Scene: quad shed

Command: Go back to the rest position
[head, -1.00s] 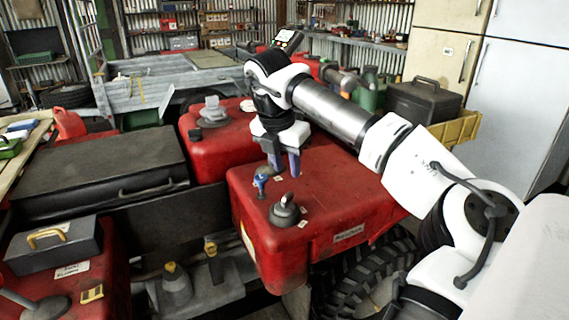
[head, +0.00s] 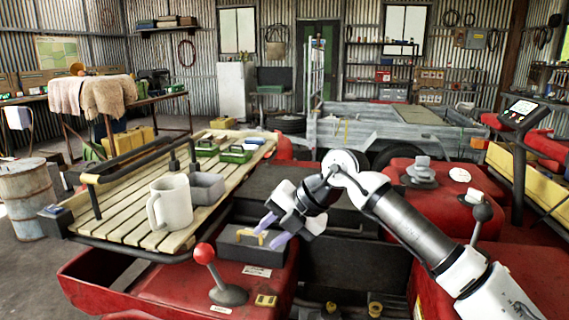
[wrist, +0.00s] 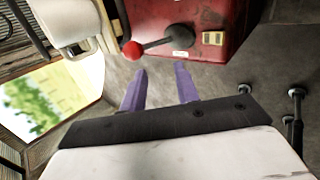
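My gripper (head: 268,230) hangs at mid-picture in the head view, its purple fingers pointing down and left. In that view the fingers overlap a grey box with a yellow handle (head: 252,250); I cannot tell how far above or in front of it they are. In the wrist view my gripper (wrist: 160,85) has its two fingers apart, with nothing between them but grey floor behind. A red-knobbed lever (head: 215,275) on the red bodywork stands left of and below the gripper; it also shows beyond the fingertips in the wrist view (wrist: 165,42).
A slatted wooden rack (head: 130,215) on the left carries a white mug (head: 172,205), a grey container (head: 207,187) and a green box (head: 236,154). A grey trailer (head: 370,128) is behind.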

